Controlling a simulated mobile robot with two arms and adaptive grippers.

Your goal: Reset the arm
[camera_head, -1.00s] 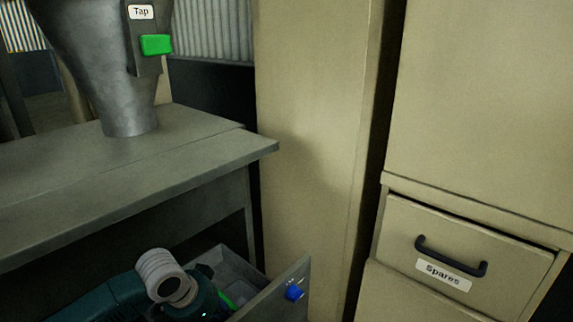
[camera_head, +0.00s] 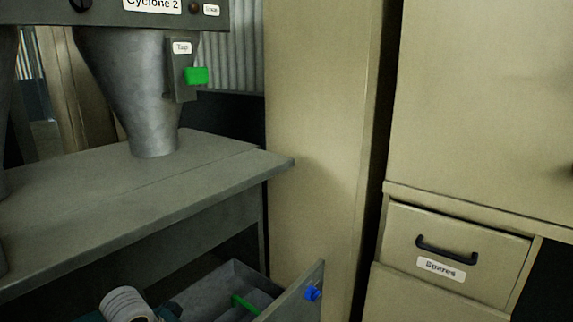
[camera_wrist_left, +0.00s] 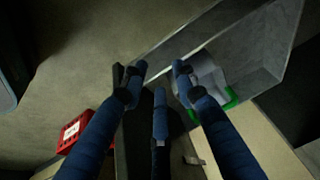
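My left gripper (camera_wrist_left: 157,78) shows in the left wrist view with its blue fingers spread apart. I see nothing held between them. The fingers overlap the picture of an open grey drawer (camera_wrist_left: 270,55), with a pale piece and a green edge (camera_wrist_left: 229,98) inside it. In the head view, part of my left arm (camera_head: 125,304) shows at the bottom edge, left of the open drawer (camera_head: 292,296). The left gripper itself is out of that view. My right gripper is in neither view.
The drawer has a blue knob (camera_head: 313,293) and sits under a grey bench (camera_head: 215,160). A cabinet's "Spares" drawer (camera_head: 400,235) is at right. A red box (camera_wrist_left: 73,132) shows in the wrist view.

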